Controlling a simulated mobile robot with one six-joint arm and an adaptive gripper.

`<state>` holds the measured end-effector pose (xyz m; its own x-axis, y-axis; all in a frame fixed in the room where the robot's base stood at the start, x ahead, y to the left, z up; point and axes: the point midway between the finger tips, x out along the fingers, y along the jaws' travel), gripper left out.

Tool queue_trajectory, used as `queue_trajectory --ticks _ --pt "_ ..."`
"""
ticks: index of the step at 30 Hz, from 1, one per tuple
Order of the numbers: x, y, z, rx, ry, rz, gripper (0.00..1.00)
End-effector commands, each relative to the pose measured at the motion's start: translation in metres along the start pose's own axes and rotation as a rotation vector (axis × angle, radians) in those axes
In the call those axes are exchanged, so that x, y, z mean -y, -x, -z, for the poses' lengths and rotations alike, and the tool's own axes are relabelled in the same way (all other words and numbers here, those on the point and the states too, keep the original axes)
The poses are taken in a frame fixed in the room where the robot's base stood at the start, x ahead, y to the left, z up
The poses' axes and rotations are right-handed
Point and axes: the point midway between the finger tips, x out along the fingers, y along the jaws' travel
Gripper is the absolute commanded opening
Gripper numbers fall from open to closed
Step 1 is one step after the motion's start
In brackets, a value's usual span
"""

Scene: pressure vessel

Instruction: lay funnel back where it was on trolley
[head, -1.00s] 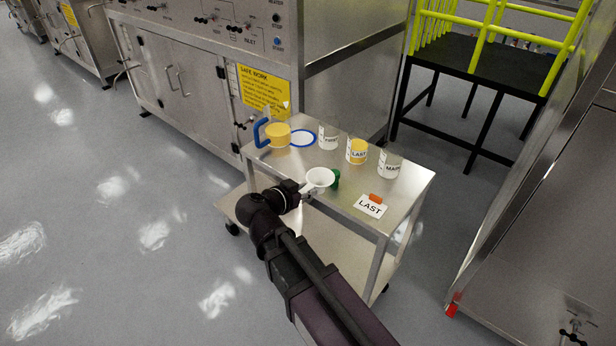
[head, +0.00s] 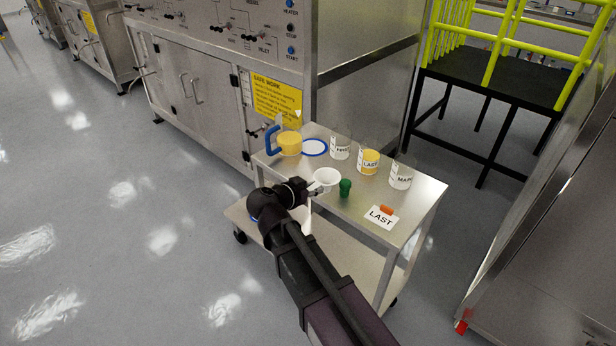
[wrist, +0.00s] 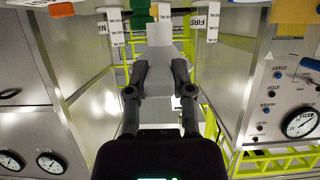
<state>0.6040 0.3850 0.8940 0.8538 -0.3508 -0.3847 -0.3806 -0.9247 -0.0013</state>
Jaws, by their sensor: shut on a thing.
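My gripper (head: 311,190) is shut on the white funnel (head: 326,178), with its wide mouth facing up in the head view. The funnel shows over the near left part of the trolley top (head: 422,203); its height above the steel is hard to judge. In the upside-down wrist view, the funnel's pale body (wrist: 159,62) sits between the two dark fingers of my gripper (wrist: 160,80). A green stopper-like piece (head: 345,187) stands on the trolley just right of the funnel, with a small gap in the picture.
Beakers marked FIRST (head: 340,149), LAST (head: 369,162) and MAIN (head: 401,177) line the far side. A yellow-filled jug (head: 289,143) and a blue-rimmed disc (head: 314,147) are at the left end. A LAST card (head: 381,219) with an orange piece (head: 386,209) lies near right.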

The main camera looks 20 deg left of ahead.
Motion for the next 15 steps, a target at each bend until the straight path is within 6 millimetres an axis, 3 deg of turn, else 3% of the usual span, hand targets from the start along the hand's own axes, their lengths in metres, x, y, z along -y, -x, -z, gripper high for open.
queue_trajectory --ticks 1,6,15 --pt "0.012 -0.009 0.002 0.000 0.000 -0.002 0.00" --pt "0.038 -0.028 0.006 0.000 0.000 0.000 0.00" --pt "0.071 -0.055 0.013 0.000 -0.001 0.000 0.00"
